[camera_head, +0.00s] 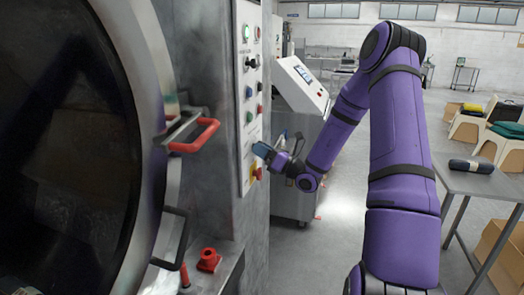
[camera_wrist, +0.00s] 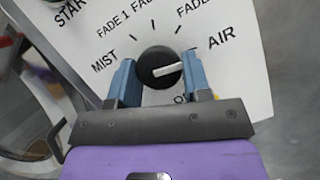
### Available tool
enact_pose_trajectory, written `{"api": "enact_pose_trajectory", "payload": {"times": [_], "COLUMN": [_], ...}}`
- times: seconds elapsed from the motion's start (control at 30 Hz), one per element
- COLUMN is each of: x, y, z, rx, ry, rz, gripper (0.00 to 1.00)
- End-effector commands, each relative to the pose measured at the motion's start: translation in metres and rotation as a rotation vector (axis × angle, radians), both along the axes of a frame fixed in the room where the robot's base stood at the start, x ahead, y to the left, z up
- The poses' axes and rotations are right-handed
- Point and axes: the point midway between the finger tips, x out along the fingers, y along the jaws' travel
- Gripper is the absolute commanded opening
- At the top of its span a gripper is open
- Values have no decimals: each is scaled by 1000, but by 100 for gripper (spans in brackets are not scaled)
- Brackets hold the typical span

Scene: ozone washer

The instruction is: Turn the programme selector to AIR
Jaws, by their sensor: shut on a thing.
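The programme selector (camera_wrist: 158,56) is a round black knob with a white pointer, in the middle of the wrist view. Its pointer points right and slightly up, below the direction of the AIR label (camera_wrist: 222,37). In the head view, my gripper (camera_head: 263,151) is at the lower part of the control panel (camera_head: 246,30), hiding the selector.
Above my gripper are several buttons and knobs on the panel. A yellow and red switch (camera_head: 256,173) sits just below. A red-handled door (camera_head: 195,137) fills the left. A grey table (camera_head: 475,184) stands at right. Open floor lies between.

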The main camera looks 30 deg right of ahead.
Motion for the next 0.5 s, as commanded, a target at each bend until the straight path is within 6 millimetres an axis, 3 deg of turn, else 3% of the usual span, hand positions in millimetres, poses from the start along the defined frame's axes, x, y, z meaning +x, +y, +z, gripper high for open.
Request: {"api": "enact_pose_trajectory", "payload": {"times": [0.2,0.23,0.3,0.33,0.5], "x": [0,0,0,0,0], "y": [0,0,0,0,0], "z": [-1,-1,-1,-1,0], "rx": [0,0,0,0,0], "ry": [3,2,2,2,0], "rz": [-1,-1,-1,0,-1], "gripper": [21,47,63,68,68]}}
